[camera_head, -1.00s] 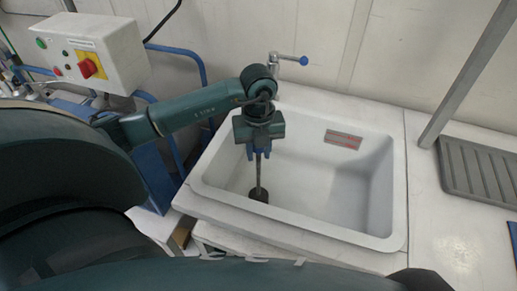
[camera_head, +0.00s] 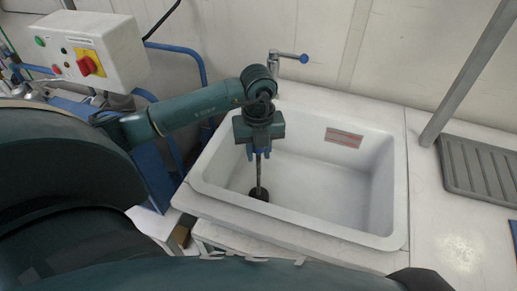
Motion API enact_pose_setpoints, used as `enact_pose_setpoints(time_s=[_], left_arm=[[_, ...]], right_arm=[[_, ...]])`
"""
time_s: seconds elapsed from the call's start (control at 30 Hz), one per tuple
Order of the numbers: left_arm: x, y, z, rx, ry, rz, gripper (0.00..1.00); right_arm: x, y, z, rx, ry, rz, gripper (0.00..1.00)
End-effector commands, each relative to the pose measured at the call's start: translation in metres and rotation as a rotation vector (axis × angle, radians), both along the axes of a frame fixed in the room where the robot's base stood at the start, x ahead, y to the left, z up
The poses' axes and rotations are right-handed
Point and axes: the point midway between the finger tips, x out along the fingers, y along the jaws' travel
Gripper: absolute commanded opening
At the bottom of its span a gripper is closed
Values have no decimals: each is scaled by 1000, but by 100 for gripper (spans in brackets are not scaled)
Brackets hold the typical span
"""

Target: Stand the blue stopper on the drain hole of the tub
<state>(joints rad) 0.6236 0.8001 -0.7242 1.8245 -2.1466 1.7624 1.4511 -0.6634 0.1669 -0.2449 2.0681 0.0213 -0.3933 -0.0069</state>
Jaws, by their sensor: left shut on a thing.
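The white tub (camera_head: 310,226) is sunk in the counter in the middle of the view. My left gripper (camera_head: 259,151) points down over the tub's left part, with blue fingers shut on the upper end of a thin upright grey rod. The rod runs down to a dark round disc (camera_head: 259,195) low in the tub; I take rod and disc as the stopper, though the disc looks nearly black. The drain hole does not show. I cannot tell whether the disc touches the tub floor. My right gripper is not in view.
A tap with a blue-tipped lever (camera_head: 290,57) stands behind the tub. A grey ribbed tray (camera_head: 480,170) and a slanted grey post (camera_head: 465,78) are at right. A control box with a red knob (camera_head: 90,63) and blue rails are at left. The tub's right half is empty.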

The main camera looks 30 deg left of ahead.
Motion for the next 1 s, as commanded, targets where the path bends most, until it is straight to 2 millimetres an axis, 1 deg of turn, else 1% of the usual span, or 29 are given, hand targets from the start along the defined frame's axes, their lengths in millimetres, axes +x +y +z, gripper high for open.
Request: enact_pose_setpoints(time_s=[0.5, 0.53, 0.8, 0.83, 0.97, 1.0], left_arm=[[1, 0, -6, 0, -1, 0, 0], [1, 0, -5, -1, -2, 0, 29], [0, 0, -6, 1, -1, 0, 51], [0, 0, -6, 1, -1, 0, 53], [0, 0, -6, 0, 0, 0, 53], [-1, 0, -7, 1, 2, 0, 55]], right_arm=[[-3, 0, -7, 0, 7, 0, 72], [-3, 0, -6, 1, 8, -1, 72], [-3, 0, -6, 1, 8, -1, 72], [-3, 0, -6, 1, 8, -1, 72], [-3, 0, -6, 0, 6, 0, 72], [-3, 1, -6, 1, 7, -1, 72]])
